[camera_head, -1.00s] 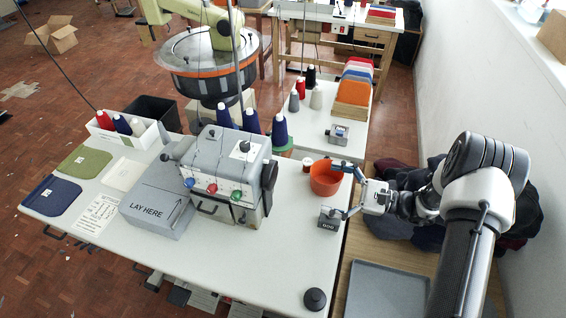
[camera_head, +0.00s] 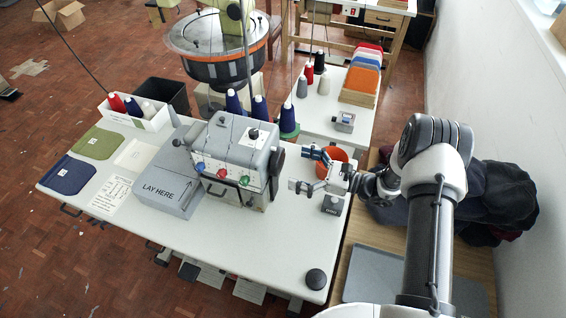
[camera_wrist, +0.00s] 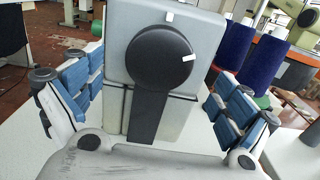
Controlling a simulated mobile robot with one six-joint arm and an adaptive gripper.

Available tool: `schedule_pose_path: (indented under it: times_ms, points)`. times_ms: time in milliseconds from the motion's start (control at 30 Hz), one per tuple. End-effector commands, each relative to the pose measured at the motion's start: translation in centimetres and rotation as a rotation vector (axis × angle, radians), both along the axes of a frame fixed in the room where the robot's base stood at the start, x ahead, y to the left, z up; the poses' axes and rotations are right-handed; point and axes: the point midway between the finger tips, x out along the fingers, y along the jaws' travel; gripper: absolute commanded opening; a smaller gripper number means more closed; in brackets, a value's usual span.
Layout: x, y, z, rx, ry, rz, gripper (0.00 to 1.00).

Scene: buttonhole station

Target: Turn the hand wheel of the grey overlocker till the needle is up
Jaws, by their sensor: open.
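The grey overlocker (camera_head: 235,150) stands on the white table, with red, green and blue knobs on its front. Its dark hand wheel (camera_head: 277,163) is on its right side. In the wrist view the round black hand wheel (camera_wrist: 158,57) faces me, with a white mark on its right rim and another white mark on the housing above it. My gripper (camera_head: 304,170) is open and empty, to the right of the wheel and apart from it. In the wrist view its blue-padded fingers stand on both sides of the wheel. I cannot make out the needle.
An orange bowl (camera_head: 333,160) and a small grey counter box (camera_head: 332,204) are close to my gripper. A black round knob (camera_head: 316,279) sits at the table's front right. Thread cones (camera_head: 259,108) stand behind the overlocker. A grey block marked LAY HERE (camera_head: 166,190) adjoins its left.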

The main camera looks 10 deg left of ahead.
Motion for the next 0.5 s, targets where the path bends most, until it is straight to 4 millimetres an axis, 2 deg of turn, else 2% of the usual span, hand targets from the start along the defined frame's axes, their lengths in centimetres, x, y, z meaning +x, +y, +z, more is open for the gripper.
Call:
schedule_pose_path:
  times_ms: [33,200,500]
  points:
    - [0.1,1.1,0.0,0.0,-0.001,0.004,0.96]
    - [0.5,3.6,0.0,0.0,-0.002,0.001,0.96]
    - [0.8,5.1,0.0,0.0,-0.001,-0.001,0.96]
